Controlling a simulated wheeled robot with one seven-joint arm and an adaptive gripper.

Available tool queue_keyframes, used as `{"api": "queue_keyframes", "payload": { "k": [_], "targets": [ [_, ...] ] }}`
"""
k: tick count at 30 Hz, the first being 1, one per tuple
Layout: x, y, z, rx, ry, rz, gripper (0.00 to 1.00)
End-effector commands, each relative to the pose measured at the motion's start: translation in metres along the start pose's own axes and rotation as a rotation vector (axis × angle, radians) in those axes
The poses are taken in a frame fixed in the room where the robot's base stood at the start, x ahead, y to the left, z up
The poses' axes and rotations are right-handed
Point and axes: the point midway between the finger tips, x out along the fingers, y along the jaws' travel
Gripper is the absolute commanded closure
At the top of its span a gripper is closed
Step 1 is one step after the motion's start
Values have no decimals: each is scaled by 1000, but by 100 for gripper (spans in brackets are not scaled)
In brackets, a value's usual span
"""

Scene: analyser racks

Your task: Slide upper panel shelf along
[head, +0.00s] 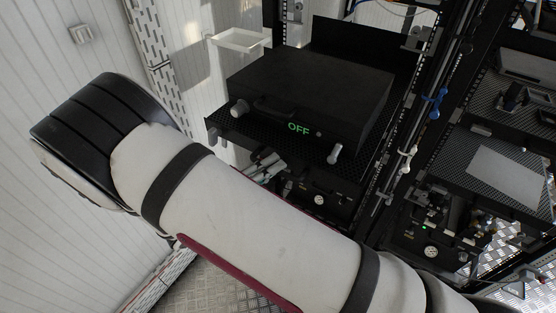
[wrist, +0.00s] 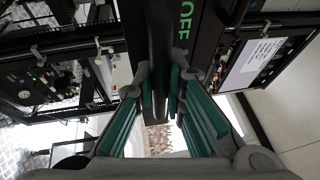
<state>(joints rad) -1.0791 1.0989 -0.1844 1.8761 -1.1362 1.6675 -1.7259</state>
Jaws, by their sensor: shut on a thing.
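In the wrist view the "OFF" face (wrist: 187,22) is close at the top. My gripper (wrist: 160,108) has its teal-padded fingers closed on either side of a dark bar (wrist: 158,45). I cannot tell whether this bar is the shelf's front edge or a handle. In the head view my arm hides most of the grip.
A lower unit with a round gauge (head: 319,200) sits under the shelf. Rack posts and cables run close on the right, beside another rack with a perforated shelf (head: 500,180). A small white tray (head: 240,40) is behind left. White wall panels (head: 60,190) stand at the left.

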Motion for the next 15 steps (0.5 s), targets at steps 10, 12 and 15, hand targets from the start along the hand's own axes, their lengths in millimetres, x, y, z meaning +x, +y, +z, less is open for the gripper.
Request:
{"api": "queue_keyframes", "payload": {
  "k": [10, 12, 15],
  "targets": [
    [-4, 1, -2, -1, 1, 4, 100],
    [-4, 1, -2, -1, 1, 4, 100],
    [-4, 1, -2, -1, 1, 5, 82]
  ]
}}
